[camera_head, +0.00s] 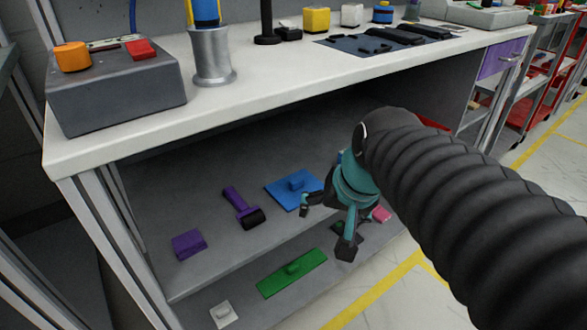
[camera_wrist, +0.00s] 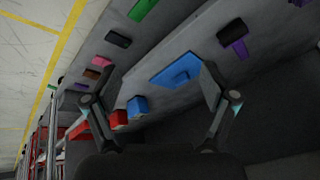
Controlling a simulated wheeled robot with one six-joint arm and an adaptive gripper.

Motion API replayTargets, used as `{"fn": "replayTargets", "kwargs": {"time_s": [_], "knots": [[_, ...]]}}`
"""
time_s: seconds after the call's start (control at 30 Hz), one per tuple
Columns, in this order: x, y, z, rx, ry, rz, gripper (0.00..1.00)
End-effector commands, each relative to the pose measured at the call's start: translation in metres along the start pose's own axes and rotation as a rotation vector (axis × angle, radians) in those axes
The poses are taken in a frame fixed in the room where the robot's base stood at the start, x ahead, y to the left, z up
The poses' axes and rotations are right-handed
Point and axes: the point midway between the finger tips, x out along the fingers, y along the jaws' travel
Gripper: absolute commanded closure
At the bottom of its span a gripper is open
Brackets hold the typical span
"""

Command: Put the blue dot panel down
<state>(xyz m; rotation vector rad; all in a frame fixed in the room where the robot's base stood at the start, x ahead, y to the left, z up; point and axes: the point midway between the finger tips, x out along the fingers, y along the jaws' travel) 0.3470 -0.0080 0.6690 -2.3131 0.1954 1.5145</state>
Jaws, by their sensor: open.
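The blue panel (camera_head: 293,188), a flat square plate with a raised blue block on top, lies on the grey shelf under the workbench. No dot marking can be made out on it. It also shows in the wrist view (camera_wrist: 178,70), ahead of the fingers. My gripper (camera_head: 325,224) is open with nothing between its fingers. It is just right of and in front of the panel in the head view, apart from it as far as I can tell. In the wrist view the fingers (camera_wrist: 158,98) are spread wide.
On the shelf are a purple-handled roller (camera_head: 241,207), a purple block (camera_head: 188,244) and a pink block (camera_head: 381,214). A green panel (camera_head: 291,275) and a white piece (camera_head: 223,314) lie lower. Red (camera_wrist: 119,117) and blue (camera_wrist: 138,105) blocks stand nearby. The worktop (camera_head: 270,68) overhangs.

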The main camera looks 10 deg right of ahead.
Motion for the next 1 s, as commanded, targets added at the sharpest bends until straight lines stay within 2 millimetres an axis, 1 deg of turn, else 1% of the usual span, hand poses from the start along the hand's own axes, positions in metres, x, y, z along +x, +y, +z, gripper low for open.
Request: {"fn": "replayTargets", "kwargs": {"time_s": [0.03, 0.1, 0.2, 0.3, 0.4, 0.67, 0.77, 0.83, 1.0], "knots": [[-0.002, 0.001, 0.016, -0.092, 0.021, 0.012, 0.15], [-0.002, 0.005, 0.031, -0.199, 0.041, 0.033, 0.15], [-0.001, 0.010, 0.046, -0.310, 0.064, 0.054, 0.15], [-0.001, 0.013, 0.053, -0.372, 0.077, 0.066, 0.15], [0.000, 0.014, 0.056, -0.394, 0.080, 0.072, 0.15], [-0.001, 0.014, 0.055, -0.392, 0.080, 0.072, 0.15], [-0.011, 0.011, 0.051, -0.391, 0.080, 0.072, 0.15], [-0.022, 0.009, 0.047, -0.391, 0.080, 0.071, 0.15], [-0.023, 0.008, 0.046, -0.391, 0.080, 0.071, 0.15]]}}
